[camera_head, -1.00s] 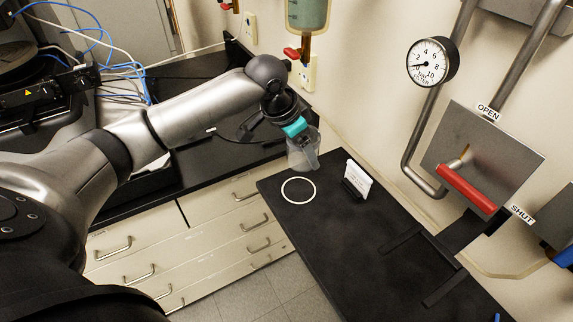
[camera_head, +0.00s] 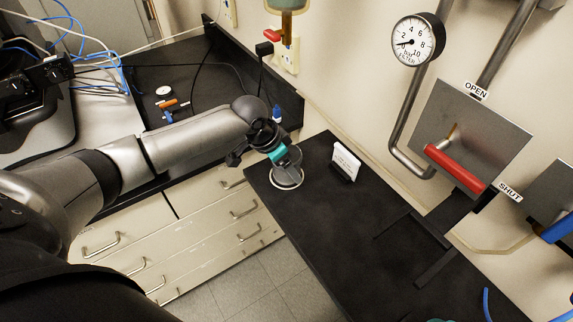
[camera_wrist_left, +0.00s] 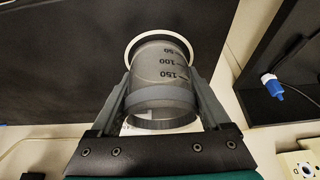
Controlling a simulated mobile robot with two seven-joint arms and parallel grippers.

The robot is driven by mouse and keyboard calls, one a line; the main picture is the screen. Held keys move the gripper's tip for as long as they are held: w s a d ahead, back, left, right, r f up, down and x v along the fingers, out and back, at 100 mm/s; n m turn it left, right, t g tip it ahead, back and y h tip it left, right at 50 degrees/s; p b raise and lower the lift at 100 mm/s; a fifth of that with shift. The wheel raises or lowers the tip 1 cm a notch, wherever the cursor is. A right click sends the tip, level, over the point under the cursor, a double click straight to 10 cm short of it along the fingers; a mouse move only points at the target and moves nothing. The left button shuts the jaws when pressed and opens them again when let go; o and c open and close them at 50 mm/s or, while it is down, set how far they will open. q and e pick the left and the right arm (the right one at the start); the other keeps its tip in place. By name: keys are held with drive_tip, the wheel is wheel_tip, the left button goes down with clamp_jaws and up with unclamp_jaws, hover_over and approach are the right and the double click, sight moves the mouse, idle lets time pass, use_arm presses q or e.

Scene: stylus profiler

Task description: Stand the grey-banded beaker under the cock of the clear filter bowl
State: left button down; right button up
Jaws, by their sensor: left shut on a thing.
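The grey-banded beaker (camera_wrist_left: 160,75) is a clear vessel with volume marks and a grey band. In the left wrist view my left gripper (camera_wrist_left: 162,98) has a finger on each side of it and is shut on it. In the head view the beaker (camera_head: 286,176) is over the white ring (camera_head: 290,184) on the black bench, held by my left gripper (camera_head: 283,160). I cannot tell whether its base touches the bench. A bowl (camera_head: 288,4) with a red-handled cock (camera_head: 273,36) hangs on the wall above, cut off by the top edge. My right gripper is not seen.
A white card in a black holder (camera_head: 345,162) stands just right of the ring. A gauge (camera_head: 417,40), pipes and a red lever (camera_head: 453,168) on a plate are on the right wall. The black bench (camera_head: 330,230) is clear in front of the card.

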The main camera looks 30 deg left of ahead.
use_arm(q)
unclamp_jaws()
drive_tip(key=shift+f, duration=0.1)
drive_tip(key=p+v, duration=0.1)
drive_tip(key=v, duration=1.1)
